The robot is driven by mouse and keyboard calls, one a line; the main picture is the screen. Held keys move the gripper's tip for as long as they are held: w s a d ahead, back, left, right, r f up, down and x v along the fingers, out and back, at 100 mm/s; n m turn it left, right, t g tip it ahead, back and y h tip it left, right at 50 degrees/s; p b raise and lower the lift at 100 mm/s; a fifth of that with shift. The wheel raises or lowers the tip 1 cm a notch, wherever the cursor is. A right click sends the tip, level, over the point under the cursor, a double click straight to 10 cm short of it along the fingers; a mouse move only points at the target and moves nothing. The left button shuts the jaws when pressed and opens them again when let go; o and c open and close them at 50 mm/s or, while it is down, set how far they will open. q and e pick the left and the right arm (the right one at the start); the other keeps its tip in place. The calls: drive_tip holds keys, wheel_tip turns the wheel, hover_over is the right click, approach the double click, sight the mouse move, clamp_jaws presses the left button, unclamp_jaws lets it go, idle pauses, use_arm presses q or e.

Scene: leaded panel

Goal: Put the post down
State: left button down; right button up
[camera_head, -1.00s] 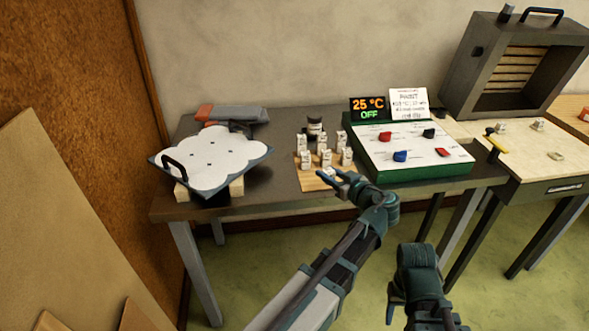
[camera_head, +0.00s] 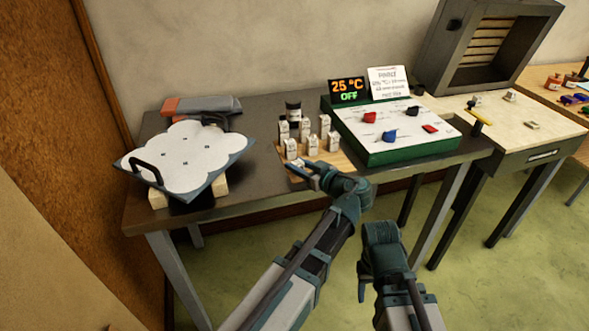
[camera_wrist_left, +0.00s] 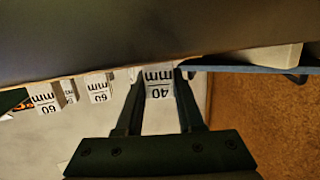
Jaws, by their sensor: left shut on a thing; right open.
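My left gripper (camera_head: 308,172) is at the front left of a wooden board (camera_head: 345,160) on the dark table. In the left wrist view its fingers (camera_wrist_left: 160,95) are shut on a white post (camera_wrist_left: 159,86) marked 40 mm. The post's far end is close to the dark surface; I cannot tell whether it touches. Several other white posts (camera_head: 312,145) stand upright on the board, some marked 60 mm (camera_wrist_left: 97,88). My right gripper (camera_head: 375,278) is open, low in front of the table; its fingertips are hard to make out.
A dark jar (camera_head: 293,110) stands behind the posts. A green-sided control panel (camera_head: 400,152) is to their right, with a display (camera_head: 348,90) reading 25 °C OFF. Bare tabletop (camera_head: 252,165) lies between.

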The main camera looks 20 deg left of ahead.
use_arm(q)
drive_tip(key=shift+d+r, duration=0.1)
drive_tip(key=shift+r, duration=0.05)
drive_tip(key=c, duration=0.5)
unclamp_jaws()
drive_tip(key=shift+f, duration=0.2)
drive_tip(key=shift+r, duration=0.1)
